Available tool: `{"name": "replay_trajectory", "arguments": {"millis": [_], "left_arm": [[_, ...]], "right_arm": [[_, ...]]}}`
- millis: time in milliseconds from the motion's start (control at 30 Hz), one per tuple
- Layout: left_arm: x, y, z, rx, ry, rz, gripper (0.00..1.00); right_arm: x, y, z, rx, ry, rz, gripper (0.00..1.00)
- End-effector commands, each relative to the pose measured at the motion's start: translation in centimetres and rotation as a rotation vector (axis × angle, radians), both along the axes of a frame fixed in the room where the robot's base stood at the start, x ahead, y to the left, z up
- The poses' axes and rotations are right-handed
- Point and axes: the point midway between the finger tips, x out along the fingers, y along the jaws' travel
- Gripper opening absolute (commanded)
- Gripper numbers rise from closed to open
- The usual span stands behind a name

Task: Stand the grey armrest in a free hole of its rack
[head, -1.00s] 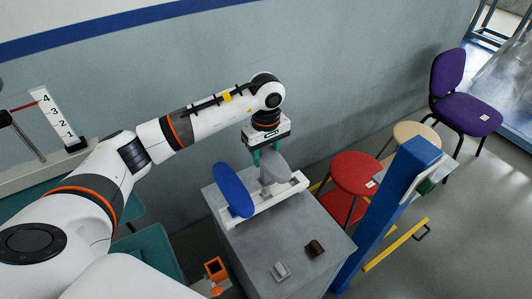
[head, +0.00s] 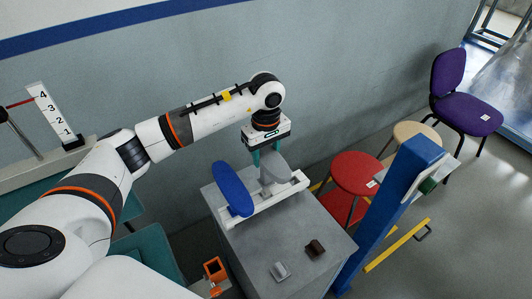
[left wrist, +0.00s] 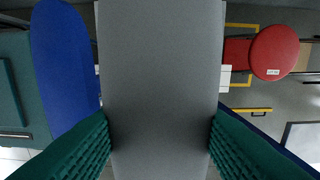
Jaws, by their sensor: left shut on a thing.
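The grey armrest (head: 275,168) is upright over the right part of the white rack (head: 264,207) on the grey cabinet. My left gripper (head: 266,157) is shut on its upper part from above. In the left wrist view the grey armrest (left wrist: 160,85) fills the middle, between the two ribbed green fingers. The blue armrest (head: 233,190) stands in the left part of the rack; it also shows in the left wrist view (left wrist: 60,75). The grey armrest's foot and the hole below it are hidden, so I cannot tell whether it is seated. My right gripper is out of view.
The grey cabinet top (head: 310,222) carries a small dark block (head: 315,249) and a small grey piece (head: 280,271) near its front. A red stool (head: 355,172) and a blue post (head: 385,210) stand to the right. A wall is close behind.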

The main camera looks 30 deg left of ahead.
Motion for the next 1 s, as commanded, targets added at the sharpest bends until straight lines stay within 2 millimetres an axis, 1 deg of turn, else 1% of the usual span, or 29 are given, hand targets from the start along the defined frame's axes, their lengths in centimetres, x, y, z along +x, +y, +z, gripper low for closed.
{"name": "replay_trajectory", "arguments": {"millis": [1000], "left_arm": [[0.1,0.0,-2.6,0.0,-0.002,0.001,0.25]], "right_arm": [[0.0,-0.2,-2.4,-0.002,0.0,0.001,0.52]]}}
